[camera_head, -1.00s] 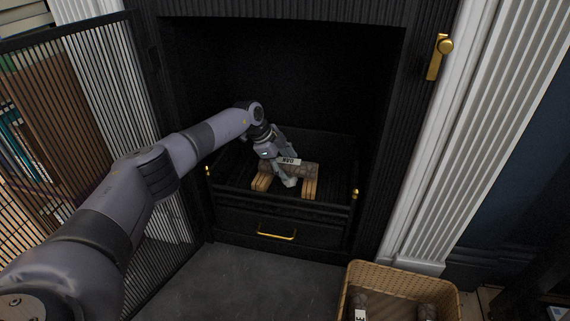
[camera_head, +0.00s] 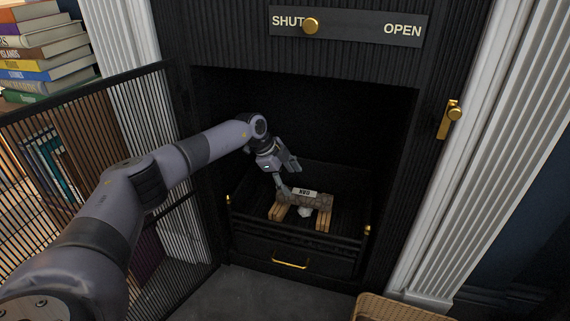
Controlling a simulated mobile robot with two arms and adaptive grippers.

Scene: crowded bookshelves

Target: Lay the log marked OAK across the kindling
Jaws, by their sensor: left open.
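The log (camera_head: 317,201) is brown, with a white label that seems to read OAK upside down. It lies across the pale kindling sticks (camera_head: 277,211) in the dark fire grate inside the fireplace. A crumpled white lump (camera_head: 305,212) shows below the log between the sticks. My left gripper (camera_head: 291,178) is open and empty, just above and behind the left part of the log. Its lower finger is close to the log's left end; I cannot tell whether it touches. My right gripper is out of view.
A black mesh door (camera_head: 150,115) stands open at the left, beside my arm. A slider plate marked SHUT and OPEN (camera_head: 355,32) is above the opening, its brass knob (camera_head: 310,26) near SHUT. A wicker basket (camera_head: 395,308) is at the bottom edge.

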